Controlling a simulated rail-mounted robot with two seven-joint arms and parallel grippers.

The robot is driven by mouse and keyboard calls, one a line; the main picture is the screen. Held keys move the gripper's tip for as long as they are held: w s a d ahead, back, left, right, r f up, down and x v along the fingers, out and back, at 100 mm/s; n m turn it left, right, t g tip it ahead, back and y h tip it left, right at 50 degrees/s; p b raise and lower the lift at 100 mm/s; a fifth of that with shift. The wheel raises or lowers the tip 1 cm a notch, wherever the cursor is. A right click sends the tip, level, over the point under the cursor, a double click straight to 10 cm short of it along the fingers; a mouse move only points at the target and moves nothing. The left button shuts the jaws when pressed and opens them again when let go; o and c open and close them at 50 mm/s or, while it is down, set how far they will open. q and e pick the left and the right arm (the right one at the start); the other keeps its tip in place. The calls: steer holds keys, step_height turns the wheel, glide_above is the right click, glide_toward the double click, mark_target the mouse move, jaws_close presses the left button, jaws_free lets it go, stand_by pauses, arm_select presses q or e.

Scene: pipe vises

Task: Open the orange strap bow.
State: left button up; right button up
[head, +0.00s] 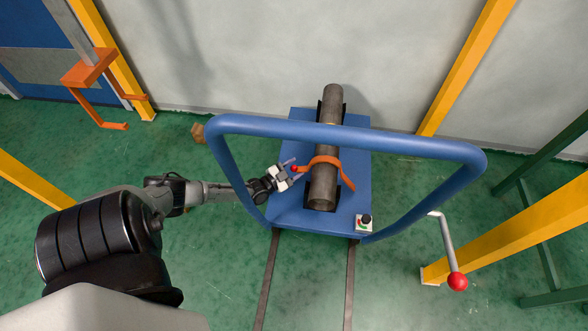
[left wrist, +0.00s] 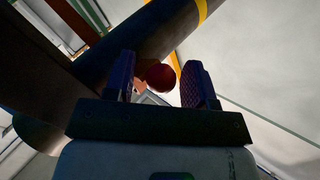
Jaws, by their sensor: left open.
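The orange strap bow (head: 327,160) arches over the dark pipe (head: 324,181) on the blue cart, and appears closed across it. A small red ball knob (head: 294,168) sits at its left end. My left gripper (head: 290,171) is at this knob, coming from the left. In the left wrist view the red knob (left wrist: 160,77) shows between the two open fingers (left wrist: 160,80); I cannot tell whether either finger touches it. The pipe (left wrist: 140,38) crosses above the fingers there. My right gripper is not in view.
The blue cart's thick tube handle (head: 345,134) loops above the bed and my left forearm passes near its left side. A control box (head: 364,223) is at the cart's front right corner. A crank with a red ball (head: 457,281) stands at right. Yellow posts (head: 520,230) flank the area.

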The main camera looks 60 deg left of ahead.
mark_target(321, 160)
arm_select(q)
steer(key=shift+c, duration=0.3)
jaws_close()
steer(key=shift+r, duration=0.1)
steer(key=r+p, duration=0.2)
steer(key=p, duration=0.2)
steer(key=w+d+r+m+g+p, duration=0.1)
steer(key=r+p, duration=0.1)
steer(key=p, duration=0.1)
steer(key=w+r+g+p, duration=0.1)
steer(key=r+p, duration=0.1)
steer(key=p, duration=0.2)
steer(key=shift+w+d+r+m+p, duration=0.25)
steer(key=shift+d+r+m+p, duration=0.05)
steer(key=shift+d+r+m, duration=0.1)
steer(key=w+d+r+p, duration=0.2)
steer(key=r+p, duration=0.1)
steer(key=w+r+p, duration=0.1)
steer(key=p, duration=0.1)
steer(key=shift+w+d+r, duration=0.3)
steer(key=shift+w+d, duration=0.05)
steer(key=shift+d, duration=0.05)
steer(key=shift+w+d+r+p, duration=0.5)
steer(key=shift+w+p, duration=0.05)
steer(key=shift+w, duration=0.1)
